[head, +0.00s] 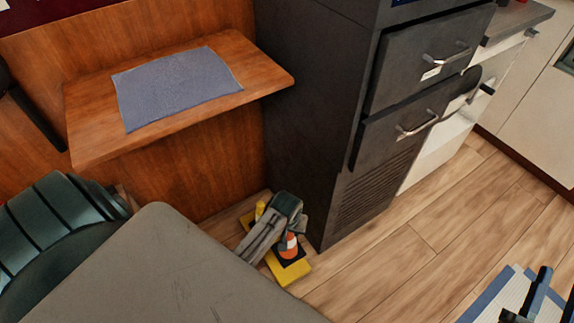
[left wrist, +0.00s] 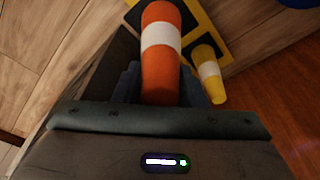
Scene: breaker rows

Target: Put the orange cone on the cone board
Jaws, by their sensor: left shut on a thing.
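The orange cone (head: 290,241) has a white band and stands roughly upright at the yellow-and-black cone board (head: 290,273) on the floor. My left gripper (head: 284,230) is above the board, shut on the orange cone; the left wrist view shows the cone (left wrist: 160,72) between its fingers. The cone is over a black square of the board. Whether its base touches the board I cannot tell. A yellow cone (head: 259,210) with a white band stands beside it, partly hidden in the head view.
A dark drawer cabinet (head: 318,130) stands close to the right of the board. A wooden shelf (head: 260,80) with a grey-blue cloth (head: 175,85) overhangs behind. Wooden floor (head: 410,255) is open to the right.

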